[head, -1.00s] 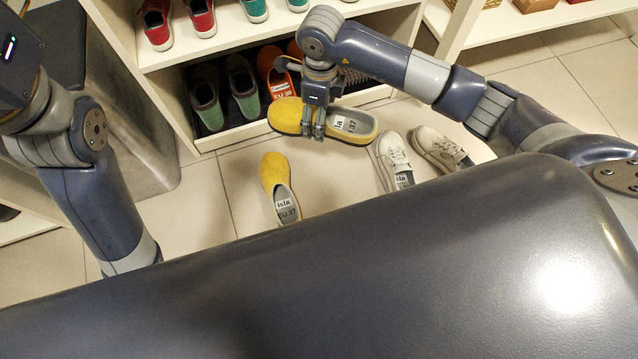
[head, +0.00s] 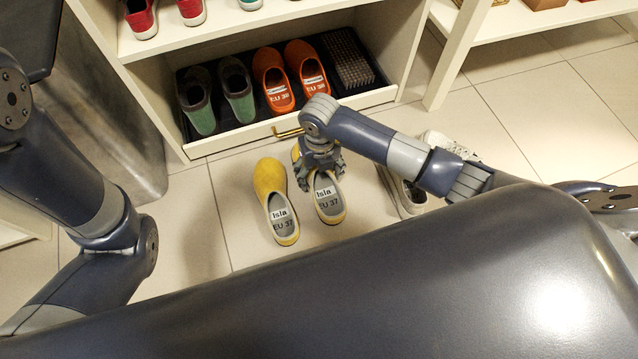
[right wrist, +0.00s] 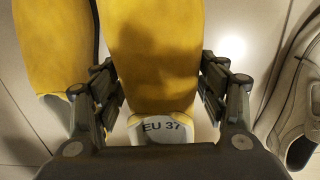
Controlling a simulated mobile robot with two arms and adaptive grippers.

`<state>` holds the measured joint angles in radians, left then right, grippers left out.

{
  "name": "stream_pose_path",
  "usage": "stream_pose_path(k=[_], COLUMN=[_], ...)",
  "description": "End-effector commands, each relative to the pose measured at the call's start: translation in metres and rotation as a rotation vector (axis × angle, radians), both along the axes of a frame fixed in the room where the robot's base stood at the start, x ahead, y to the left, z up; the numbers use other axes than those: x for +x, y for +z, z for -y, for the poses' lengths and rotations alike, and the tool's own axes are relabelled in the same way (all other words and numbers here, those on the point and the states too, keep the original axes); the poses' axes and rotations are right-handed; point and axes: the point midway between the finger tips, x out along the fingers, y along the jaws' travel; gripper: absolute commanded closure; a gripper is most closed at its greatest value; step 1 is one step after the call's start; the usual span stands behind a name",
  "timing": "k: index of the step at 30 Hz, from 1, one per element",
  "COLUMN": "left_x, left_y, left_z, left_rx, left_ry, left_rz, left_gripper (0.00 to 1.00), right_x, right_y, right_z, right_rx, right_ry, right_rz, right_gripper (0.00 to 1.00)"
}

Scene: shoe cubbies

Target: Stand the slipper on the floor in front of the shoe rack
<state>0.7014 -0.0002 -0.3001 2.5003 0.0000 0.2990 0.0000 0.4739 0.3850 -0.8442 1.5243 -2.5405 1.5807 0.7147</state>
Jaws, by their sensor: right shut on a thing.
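My right gripper (head: 320,172) is shut across the sides of a yellow slipper (head: 329,203) marked "Isla EU 37". The slipper points its toe toward the shoe rack (head: 228,138), and the gripper hides part of its front. In the right wrist view its yellow upper (right wrist: 152,60) lies between the fingers (right wrist: 160,100). Its mate, another yellow slipper (head: 270,190), stands on the floor just to the left, nearly parallel. I cannot tell whether the held slipper touches the floor. My left arm shows at the left, but its gripper is out of view.
White sneakers (head: 408,197) stand to the right, partly behind my right arm. The rack's low shelf holds green shoes (head: 238,90), orange shoes (head: 272,78) and a dark brush mat (head: 347,60). Bare floor tiles (head: 195,215) lie left of the slippers.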

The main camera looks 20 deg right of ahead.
Motion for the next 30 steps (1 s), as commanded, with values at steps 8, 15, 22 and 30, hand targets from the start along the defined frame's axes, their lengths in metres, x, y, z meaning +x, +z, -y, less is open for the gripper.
stream_pose_path(k=[8,15,22,30], left_x=[0.0,0.0,0.0,0.0], left_y=[-0.02,-0.033,-0.032,-0.032], left_z=[0.0,0.0,0.0,0.0], left_rx=[0.0,0.001,0.001,0.001], left_ry=[0.0,0.0,0.0,0.0], left_rz=[0.001,0.001,0.001,0.0], left_gripper=[0.6,0.6,0.6,0.6], right_x=[0.0,0.001,0.001,0.0], right_y=[-0.025,-0.042,-0.041,-0.043], right_z=[0.0,-0.001,0.0,0.0], right_rx=[0.001,0.002,0.001,0.001], right_ry=[-0.001,0.001,0.001,0.001], right_rz=[-0.001,0.002,0.001,0.0], right_gripper=[0.63,0.63,0.63,0.13])
